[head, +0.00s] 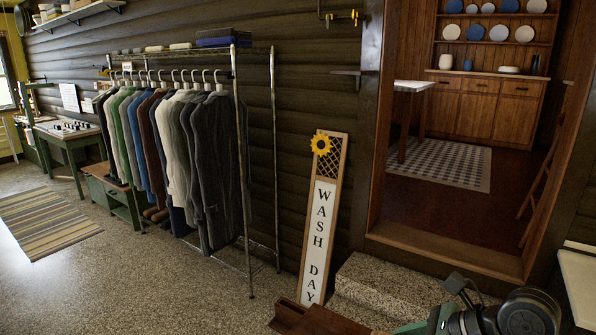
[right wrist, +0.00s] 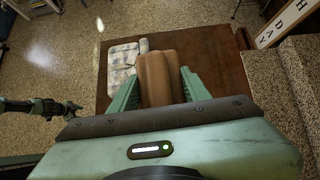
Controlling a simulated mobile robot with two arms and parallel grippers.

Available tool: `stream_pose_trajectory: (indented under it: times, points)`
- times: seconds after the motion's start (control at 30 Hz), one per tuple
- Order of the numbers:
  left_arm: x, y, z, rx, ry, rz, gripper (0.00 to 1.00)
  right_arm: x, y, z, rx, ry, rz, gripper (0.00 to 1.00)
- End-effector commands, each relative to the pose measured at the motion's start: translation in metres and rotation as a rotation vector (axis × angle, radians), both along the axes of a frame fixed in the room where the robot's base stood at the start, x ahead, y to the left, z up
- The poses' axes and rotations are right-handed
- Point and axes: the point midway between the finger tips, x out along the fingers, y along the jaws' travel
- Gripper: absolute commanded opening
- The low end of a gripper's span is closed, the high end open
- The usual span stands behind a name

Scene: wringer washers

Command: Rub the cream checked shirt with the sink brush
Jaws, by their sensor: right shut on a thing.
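The cream checked shirt (right wrist: 124,58) lies folded on a brown wooden top, at its far left in the right wrist view. My right gripper (right wrist: 158,88) is shut on a brown wooden block, which looks like the sink brush (right wrist: 158,70). The brush is just right of the shirt and partly overlaps it in the picture. I cannot tell whether they touch. Its bristles are hidden. A green and dark arm part, apparently my left arm with its gripper (right wrist: 70,109), shows at the left. Its jaws are too small to read.
The brown wooden top (right wrist: 212,72) is otherwise mostly bare; its corner shows in the head view (head: 318,322). Speckled stone steps (head: 375,285) and a WASH DAY sign (head: 321,235) stand close by. A clothes rack (head: 185,150) stands at the left, beyond open floor.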

Motion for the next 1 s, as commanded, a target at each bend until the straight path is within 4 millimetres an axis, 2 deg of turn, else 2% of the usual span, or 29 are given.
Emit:
stream_pose_trajectory:
  times: [0.03,0.1,0.2,0.3,0.77,0.83,1.0]
  points:
    - [0.0,0.0,-0.013,0.0,0.0,0.0,0.56,-0.017,-0.004,-0.015,0.0,0.001,-0.013,0.0]
    - [0.0,0.0,-0.019,0.0,0.0,0.0,0.56,-0.034,-0.009,-0.021,0.001,0.0,-0.033,0.0]
    - [0.0,0.0,-0.024,0.0,0.0,0.0,0.56,-0.051,-0.014,-0.026,0.001,-0.001,-0.054,0.0]
    - [0.0,0.0,-0.025,0.0,0.0,0.0,0.56,-0.06,-0.017,-0.028,0.001,-0.002,-0.066,0.0]
    - [0.0,0.0,-0.025,0.0,0.0,0.0,0.56,-0.063,-0.019,-0.028,-0.004,-0.001,-0.069,0.0]
    - [0.0,0.0,-0.025,0.0,0.0,-0.001,0.37,-0.063,-0.019,-0.028,-0.005,-0.001,-0.069,0.0]
    - [-0.001,-0.002,-0.025,-0.002,0.001,0.0,0.36,-0.062,-0.018,-0.027,0.002,-0.002,-0.069,0.0]
